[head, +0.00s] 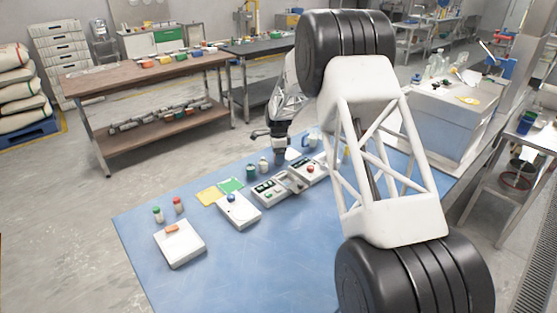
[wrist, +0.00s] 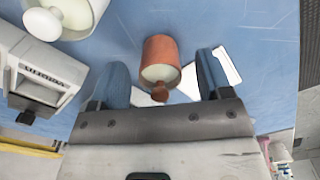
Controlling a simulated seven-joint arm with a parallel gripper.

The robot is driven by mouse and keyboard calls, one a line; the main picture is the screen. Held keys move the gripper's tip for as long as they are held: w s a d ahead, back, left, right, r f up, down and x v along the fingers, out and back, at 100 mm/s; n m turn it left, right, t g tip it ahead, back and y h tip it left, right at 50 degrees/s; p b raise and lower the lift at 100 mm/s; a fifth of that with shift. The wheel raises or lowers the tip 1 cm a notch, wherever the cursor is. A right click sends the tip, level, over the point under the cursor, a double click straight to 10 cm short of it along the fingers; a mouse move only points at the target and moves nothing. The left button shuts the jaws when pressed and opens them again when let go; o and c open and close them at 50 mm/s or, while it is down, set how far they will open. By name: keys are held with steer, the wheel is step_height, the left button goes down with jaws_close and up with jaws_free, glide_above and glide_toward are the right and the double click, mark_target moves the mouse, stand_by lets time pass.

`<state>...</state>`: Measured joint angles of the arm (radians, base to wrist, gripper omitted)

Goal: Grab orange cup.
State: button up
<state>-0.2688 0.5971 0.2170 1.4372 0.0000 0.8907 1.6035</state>
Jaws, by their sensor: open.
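The orange cup (wrist: 162,47) shows in the wrist view on the blue table, with a pale inside and a small round orange-brown part at its near end. My gripper (wrist: 163,80) is open, with one blue finger pad to the left of the cup and one to the right. Gaps show between the cup and both pads; I cannot tell how far the cup is below the fingertips. In the head view my gripper (head: 277,152) is over the back of the table. I cannot make out the cup there; my arm hides part of that area.
A white machine (wrist: 38,78) and a pale round-topped container (wrist: 62,14) stand left of the cup in the wrist view. The blue table (head: 290,245) carries a white scale (head: 181,248) and grey devices (head: 270,191). Its front middle is clear.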

stand_by(0.3)
steer(key=c, duration=1)
steer(key=shift+c, duration=0.2)
steer(key=shift+r, duration=5.05)
